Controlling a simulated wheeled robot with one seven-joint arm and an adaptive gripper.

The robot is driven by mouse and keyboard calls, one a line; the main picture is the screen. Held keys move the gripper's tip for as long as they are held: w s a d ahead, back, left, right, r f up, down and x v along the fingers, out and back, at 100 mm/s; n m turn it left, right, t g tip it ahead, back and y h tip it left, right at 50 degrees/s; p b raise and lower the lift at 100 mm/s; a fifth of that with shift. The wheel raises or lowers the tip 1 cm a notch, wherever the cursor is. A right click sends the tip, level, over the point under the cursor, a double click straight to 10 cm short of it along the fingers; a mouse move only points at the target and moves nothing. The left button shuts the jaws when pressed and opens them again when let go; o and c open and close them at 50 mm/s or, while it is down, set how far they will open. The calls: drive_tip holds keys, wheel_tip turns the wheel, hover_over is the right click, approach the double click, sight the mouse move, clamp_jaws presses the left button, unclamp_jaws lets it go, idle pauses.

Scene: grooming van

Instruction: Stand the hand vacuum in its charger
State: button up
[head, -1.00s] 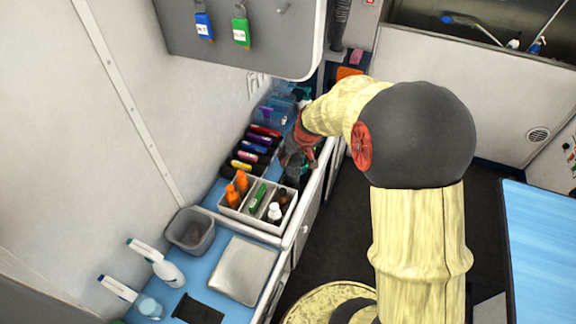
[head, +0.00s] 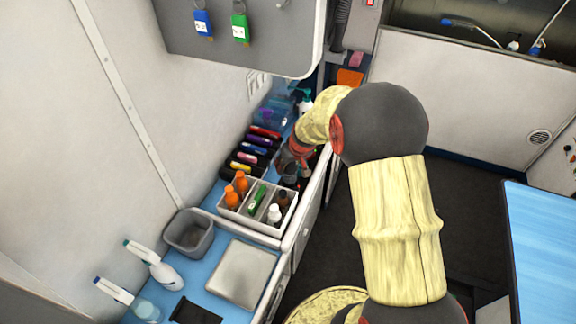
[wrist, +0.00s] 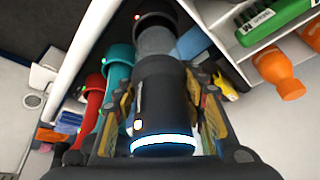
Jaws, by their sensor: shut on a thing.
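The hand vacuum (wrist: 163,95), a dark cylinder with a lit white-blue ring at its near end, is between the fingers of my gripper (wrist: 168,112) in the wrist view. My gripper is shut on it. Beyond its far end is a dark round holder with a small red light, seemingly the charger (wrist: 152,19); a grey round part shows between them. I cannot tell whether vacuum and charger touch. In the head view my gripper (head: 292,158) is over the counter's far part, behind the divided caddy, and the vacuum is mostly hidden there.
A teal device (wrist: 119,68) and a red device (wrist: 93,92), each with a green light, stand close left of the vacuum. The white divided caddy (head: 250,226) with bottles and a green brush is close by. Several dark cases (head: 250,158) line the wall. A grey bin (head: 188,232) is nearer.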

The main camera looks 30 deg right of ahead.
drive_tip(key=shift+f, duration=0.1)
drive_tip(key=o, duration=1.2)
drive_tip(key=shift+o, duration=0.4)
drive_tip(key=shift+r, duration=0.4)
drive_tip(key=p+v, duration=0.2)
drive_tip(key=v, duration=0.9)
drive_tip(key=shift+s+r, duration=0.2)
drive_tip(key=shift+s, duration=0.05)
